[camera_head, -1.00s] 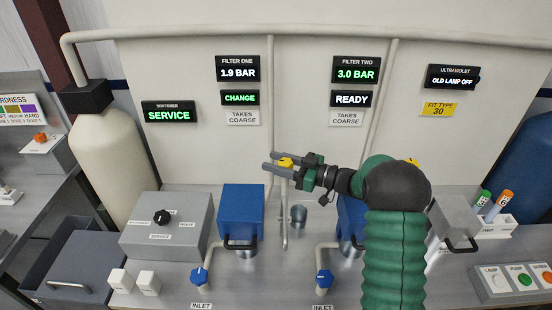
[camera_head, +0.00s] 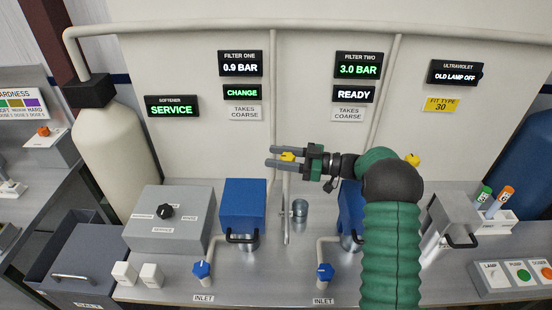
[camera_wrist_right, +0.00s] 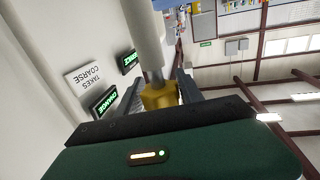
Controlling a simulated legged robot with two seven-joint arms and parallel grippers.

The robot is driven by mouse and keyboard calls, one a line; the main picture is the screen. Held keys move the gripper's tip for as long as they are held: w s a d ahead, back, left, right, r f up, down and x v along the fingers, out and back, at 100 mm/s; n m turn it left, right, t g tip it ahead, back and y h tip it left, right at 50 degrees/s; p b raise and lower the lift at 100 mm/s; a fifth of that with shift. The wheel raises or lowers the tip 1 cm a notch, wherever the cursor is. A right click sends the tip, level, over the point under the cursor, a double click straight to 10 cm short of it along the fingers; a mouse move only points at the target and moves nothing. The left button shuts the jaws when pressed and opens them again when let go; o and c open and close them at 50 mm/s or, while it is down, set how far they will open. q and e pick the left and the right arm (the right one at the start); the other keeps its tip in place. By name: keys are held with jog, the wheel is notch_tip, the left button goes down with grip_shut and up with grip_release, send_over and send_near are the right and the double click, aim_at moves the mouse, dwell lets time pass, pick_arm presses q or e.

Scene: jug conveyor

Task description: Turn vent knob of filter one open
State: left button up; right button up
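The yellow vent knob of filter one (camera_head: 288,156) sits on the thin pipe under the filter one displays. My right gripper (camera_head: 272,156) reaches in from the right with one finger on each side of the knob. In the right wrist view the yellow knob (camera_wrist_right: 159,96) fills most of the space between the two fingers, and they look closed on it. The filter one display (camera_head: 240,64) reads 0.9 BAR, with a CHANGE sign (camera_head: 241,93) below it. The blue filter one housing (camera_head: 243,203) stands left of the pipe. My left gripper is not in view.
A metal cup (camera_head: 300,211) stands below the knob. Another yellow knob (camera_head: 412,159) lies beyond my right arm, which partly hides the second blue housing (camera_head: 350,213). Blue inlet knobs (camera_head: 202,270) and a grey softener box (camera_head: 168,217) occupy the bench.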

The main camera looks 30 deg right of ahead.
jog(key=o, duration=0.3)
jog(key=shift+s+d, duration=0.1)
jog(key=shift+d, duration=0.05)
jog(key=shift+f, duration=0.1)
jog(key=shift+s+d+f, duration=0.1)
jog(key=shift+d, duration=0.15)
jog(key=b+v, duration=0.3)
jog(key=v, duration=1.3)
jog(key=shift+s+d, duration=0.15)
jog(key=shift+d, duration=0.05)
jog(key=shift+f, duration=0.1)
